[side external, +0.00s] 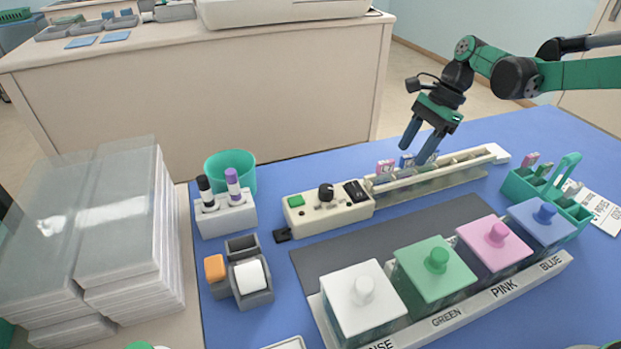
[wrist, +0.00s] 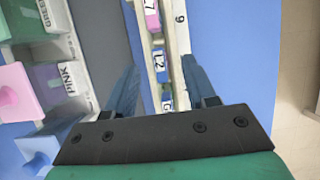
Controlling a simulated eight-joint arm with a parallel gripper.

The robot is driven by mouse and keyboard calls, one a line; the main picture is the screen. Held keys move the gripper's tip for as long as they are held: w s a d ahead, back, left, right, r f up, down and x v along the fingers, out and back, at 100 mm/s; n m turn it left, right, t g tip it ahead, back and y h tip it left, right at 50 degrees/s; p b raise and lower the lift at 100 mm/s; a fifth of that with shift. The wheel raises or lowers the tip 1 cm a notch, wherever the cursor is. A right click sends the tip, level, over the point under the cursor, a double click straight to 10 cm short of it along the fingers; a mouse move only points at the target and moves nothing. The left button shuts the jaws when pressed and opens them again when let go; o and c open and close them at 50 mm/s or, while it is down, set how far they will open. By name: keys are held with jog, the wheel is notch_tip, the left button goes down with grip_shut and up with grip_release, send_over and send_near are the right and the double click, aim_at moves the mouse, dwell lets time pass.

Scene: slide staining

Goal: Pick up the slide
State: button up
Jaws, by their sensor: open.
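Several slides with coloured label ends stand in a long cream slide rack (side external: 470,163). A pink-labelled slide (side external: 385,167) and a blue-labelled slide (side external: 406,160) show in the side view. In the wrist view the rack holds a pink-labelled slide (wrist: 152,18), a blue-labelled slide marked like "L2" (wrist: 160,66), and another label partly seen nearer the gripper. My gripper (side external: 413,154) is open and empty over the rack. In the wrist view its blue fingers (wrist: 159,64) stand either side of the rack, with the "L2" label between their tips. Contact cannot be told.
A control box (side external: 328,206) with a knob joins the rack's left end. White, green, pink and blue lidded staining jars (side external: 435,262) stand in front. A green carrier (side external: 548,198) is at right; a marker holder (side external: 226,213) and teal cup (side external: 245,166) are left.

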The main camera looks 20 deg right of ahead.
aim_at(405, 175)
jog(key=shift+x, duration=1.2)
grip_shut()
jog(key=shift+r, duration=0.1)
